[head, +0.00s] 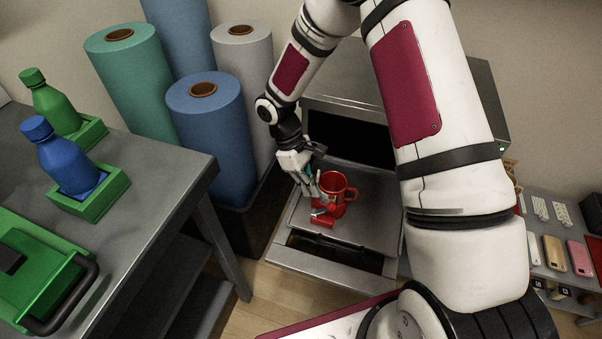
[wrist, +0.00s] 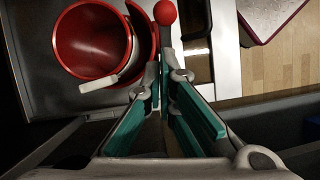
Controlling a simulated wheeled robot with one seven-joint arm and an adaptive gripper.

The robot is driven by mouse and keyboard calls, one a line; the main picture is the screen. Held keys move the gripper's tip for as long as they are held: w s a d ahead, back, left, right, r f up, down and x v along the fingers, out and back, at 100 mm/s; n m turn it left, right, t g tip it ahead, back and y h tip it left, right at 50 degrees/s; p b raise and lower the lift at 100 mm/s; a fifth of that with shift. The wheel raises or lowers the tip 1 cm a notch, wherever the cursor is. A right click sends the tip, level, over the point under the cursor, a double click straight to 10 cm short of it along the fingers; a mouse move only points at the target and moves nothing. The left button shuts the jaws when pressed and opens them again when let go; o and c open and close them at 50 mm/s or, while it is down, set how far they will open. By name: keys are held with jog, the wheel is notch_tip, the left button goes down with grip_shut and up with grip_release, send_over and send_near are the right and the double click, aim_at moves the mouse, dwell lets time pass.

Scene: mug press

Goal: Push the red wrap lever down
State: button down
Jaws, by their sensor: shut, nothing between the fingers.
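A red mug (head: 335,185) stands on the grey metal plate of the press, its handle to the right in the head view. In the wrist view the open mouth of the mug (wrist: 92,42) is at the upper left. A lever with a red ball knob (wrist: 165,12) is beside the mug at the top middle; its shaft runs down toward my fingertips. My gripper (head: 313,195) is just left of the mug in the head view. Its teal-padded fingers (wrist: 167,72) are shut and empty. I cannot tell whether the fingertips touch the lever.
The press plate (head: 372,215) sits in front of a dark opening. Rolls of blue (head: 210,120), green and grey material stand to the left. A grey table (head: 150,195) with bottles in green holders is further left. A shelf with phones (head: 553,252) is at right.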

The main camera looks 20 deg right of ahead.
aim_at(326, 206)
jog(key=shift+s+d+f, duration=0.2)
jog(key=shift+s+d, duration=0.25)
jog(key=shift+s+d+f, duration=0.2)
jog(key=shift+s+d, duration=0.2)
jog(key=shift+s, duration=0.05)
jog(key=shift+s+d+t+y, duration=0.2)
jog(key=shift+t+y, duration=0.1)
jog(key=shift+y, duration=0.1)
jog(key=shift+s+d+p, duration=0.15)
jog(key=shift+d+p, duration=0.1)
jog(key=shift+p, duration=0.35)
jog(key=shift+s+d+f+t+y+p, duration=0.15)
jog(key=shift+s+d+t+y+p, duration=0.35)
jog(key=shift+y, duration=0.4)
jog(key=shift+s+d+f, duration=0.3)
jog(key=shift+d+f, duration=0.15)
jog(key=shift+d, duration=0.2)
